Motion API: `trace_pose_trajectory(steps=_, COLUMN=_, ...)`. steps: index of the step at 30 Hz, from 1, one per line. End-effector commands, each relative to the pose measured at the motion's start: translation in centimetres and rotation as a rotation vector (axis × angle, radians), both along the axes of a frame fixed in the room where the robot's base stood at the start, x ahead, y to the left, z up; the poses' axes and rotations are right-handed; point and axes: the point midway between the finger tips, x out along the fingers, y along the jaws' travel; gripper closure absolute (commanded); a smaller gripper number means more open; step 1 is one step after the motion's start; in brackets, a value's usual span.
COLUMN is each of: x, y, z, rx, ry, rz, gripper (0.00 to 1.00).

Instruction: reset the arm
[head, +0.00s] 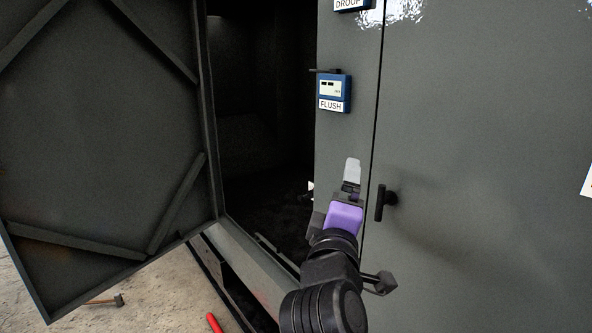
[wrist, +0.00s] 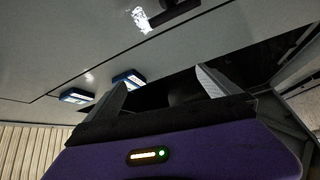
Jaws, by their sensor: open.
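My gripper (head: 352,172) is in front of the grey cabinet's narrow front strip, below the blue FLUSH box (head: 333,93) and left of the black door handle (head: 384,201). In the wrist view my gripper (wrist: 161,86) has its two grey fingers spread wide apart, with nothing between them. My arm reaches up to it from the lower middle of the head view. The far finger is hidden in the head view.
The cabinet's left door (head: 105,130) stands open, showing a dark interior (head: 265,130). The right door (head: 480,170) is shut. A second blue box, labelled DROOP (head: 350,4), is cut off at the top. A hammer (head: 108,301) and a red object (head: 214,323) lie on the floor.

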Motion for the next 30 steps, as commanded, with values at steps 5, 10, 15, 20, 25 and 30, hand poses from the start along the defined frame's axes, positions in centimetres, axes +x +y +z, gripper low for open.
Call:
trace_pose_trajectory(steps=5, x=-2.0, y=1.6, z=-3.9, rx=0.174, ry=-0.066, rz=0.169, gripper=0.0)
trace_pose_trajectory(steps=10, x=-5.3, y=2.4, z=-8.7, rx=0.363, ry=-0.093, rz=0.31, gripper=0.0)
trace_pose_trajectory(steps=15, x=-10.1, y=2.0, z=-13.8, rx=0.578, ry=-0.103, rz=0.42, gripper=0.0)
trace_pose_trajectory(steps=20, x=-15.2, y=1.0, z=-17.7, rx=0.767, ry=-0.102, rz=0.481, gripper=0.0)
trace_pose_trajectory(steps=25, x=-20.9, y=-0.7, z=-21.0, rx=0.954, ry=-0.098, rz=0.505, gripper=0.0)
trace_pose_trajectory(steps=30, x=-26.8, y=-2.7, z=-23.5, rx=1.119, ry=-0.093, rz=0.493, gripper=0.0)
